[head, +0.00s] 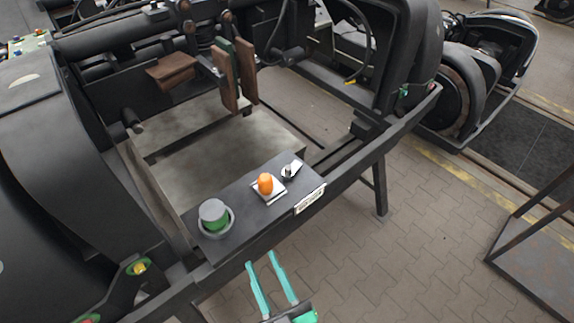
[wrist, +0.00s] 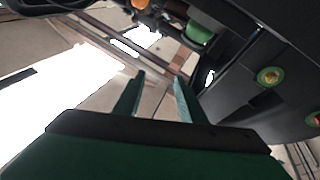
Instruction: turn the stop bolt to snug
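My gripper (head: 260,258) is low in the middle of the head view, in front of the dark shelf and apart from it. Its two teal fingers are spread with nothing between them. In the wrist view the fingers (wrist: 160,76) are also apart and empty. No part is clearly marked as the stop bolt. A yellow bolt head in a green ring (head: 138,267) sits on the frame at the lower left of the head view. The wrist view shows a similar green-ringed bolt (wrist: 270,76) on a dark face to the right of the fingers.
The dark shelf (head: 244,232) carries a grey-topped green cylinder (head: 214,215), an orange knob-like piece (head: 265,184) on a white pad and a small silver part (head: 291,171). A white label (head: 310,199) is on its edge.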

